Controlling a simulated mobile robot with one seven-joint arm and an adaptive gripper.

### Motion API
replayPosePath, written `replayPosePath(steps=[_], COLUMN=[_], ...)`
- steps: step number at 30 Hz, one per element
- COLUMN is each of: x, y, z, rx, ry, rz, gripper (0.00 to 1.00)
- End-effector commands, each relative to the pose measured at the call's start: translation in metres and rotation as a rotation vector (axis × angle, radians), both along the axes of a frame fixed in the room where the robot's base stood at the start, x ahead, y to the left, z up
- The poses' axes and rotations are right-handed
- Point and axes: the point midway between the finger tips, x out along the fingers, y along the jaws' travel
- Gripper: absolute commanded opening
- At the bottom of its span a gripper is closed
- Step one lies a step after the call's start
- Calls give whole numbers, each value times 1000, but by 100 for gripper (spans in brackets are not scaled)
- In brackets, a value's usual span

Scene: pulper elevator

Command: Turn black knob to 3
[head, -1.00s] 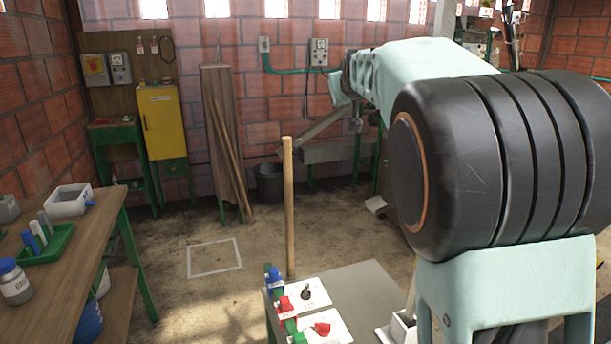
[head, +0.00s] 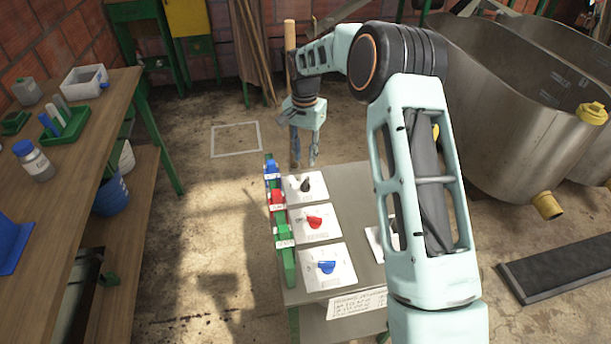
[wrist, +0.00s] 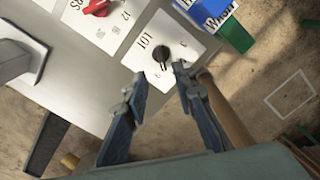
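The black knob (head: 306,184) sits on the farthest white plate (head: 297,193) of the panel table. In the wrist view the black knob (wrist: 160,53) is on a plate lettered "LOT", just beyond the fingertips. My gripper (head: 304,163) points down past the far edge of the table, behind the knob in the head view. In the wrist view my gripper (wrist: 158,75) has its two fingers apart with nothing between them, and the knob lies ahead of the gap. The numbers around the knob are too small to read surely.
A red knob (head: 314,222) and a blue knob (head: 326,267) sit on nearer plates. Coloured labelled blocks (head: 278,215) line the table's left edge. A wooden pole (head: 290,55) stands behind. A workbench (head: 110,130) is left; a steel tank (head: 510,100) is right.

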Motion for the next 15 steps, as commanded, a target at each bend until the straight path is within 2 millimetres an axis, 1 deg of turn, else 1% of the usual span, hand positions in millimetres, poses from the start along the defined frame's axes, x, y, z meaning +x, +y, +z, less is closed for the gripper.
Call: replayPosePath(steps=[4,12,15], x=[-1,-1,-1], y=[0,0,0], z=[-20,-71,-86], rx=[0,0,1], ry=[4,2,2], rz=[0,1,2], gripper=[25,25,25])
